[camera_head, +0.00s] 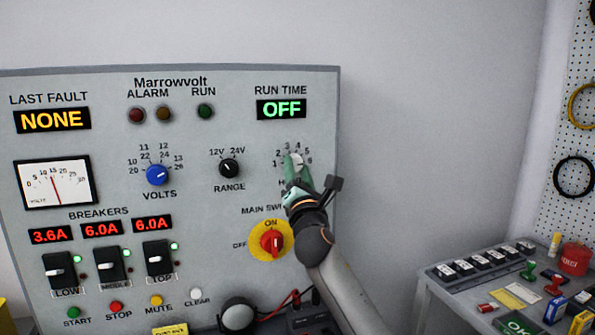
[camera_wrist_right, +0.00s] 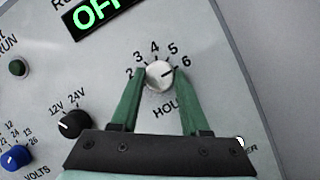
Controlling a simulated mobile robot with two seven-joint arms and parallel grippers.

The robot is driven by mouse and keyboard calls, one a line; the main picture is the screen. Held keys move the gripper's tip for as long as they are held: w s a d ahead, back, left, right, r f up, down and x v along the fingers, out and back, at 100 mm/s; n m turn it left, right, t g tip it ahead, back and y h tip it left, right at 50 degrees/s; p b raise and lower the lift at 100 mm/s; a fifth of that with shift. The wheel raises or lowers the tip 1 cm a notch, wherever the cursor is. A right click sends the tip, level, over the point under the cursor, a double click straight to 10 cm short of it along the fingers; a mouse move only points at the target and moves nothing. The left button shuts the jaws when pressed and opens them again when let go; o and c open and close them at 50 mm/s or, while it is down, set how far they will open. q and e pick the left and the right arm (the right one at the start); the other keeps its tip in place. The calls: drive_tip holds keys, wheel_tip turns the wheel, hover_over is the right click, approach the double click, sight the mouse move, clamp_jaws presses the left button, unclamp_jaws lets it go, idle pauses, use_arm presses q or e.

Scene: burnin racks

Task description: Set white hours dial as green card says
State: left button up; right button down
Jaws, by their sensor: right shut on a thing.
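The white hours dial (camera_head: 297,160) is on the panel under the RUN TIME display, ringed by numbers. It also shows in the wrist view (camera_wrist_right: 159,75), where its dark pointer line is turned to the right, toward about 6. My right gripper (camera_head: 297,163) has its green fingers on either side of the dial, shut on it; the fingers (camera_wrist_right: 159,74) partly cover the scale's lower numbers. The RUN TIME display (camera_head: 281,109) reads OFF in green. A green item with white letters (camera_head: 519,325) lies on the right bench; I cannot tell if it is the green card. My left gripper is not in view.
Near the dial are the black RANGE knob (camera_head: 229,168), the blue VOLTS knob (camera_head: 157,175) and the red main switch (camera_head: 271,241) on its yellow plate. Breakers (camera_head: 110,264) sit lower left. The right bench (camera_head: 440,285) holds stamps, boxes and a red tin (camera_head: 575,259).

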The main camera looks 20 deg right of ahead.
idle(0.4)
drive_tip(key=shift+c, duration=1.9)
unclamp_jaws()
drive_tip(key=shift+s, duration=0.1)
drive_tip(key=b+v, duration=0.1)
drive_tip(key=v, duration=1.1)
drive_tip(key=shift+s, duration=0.15)
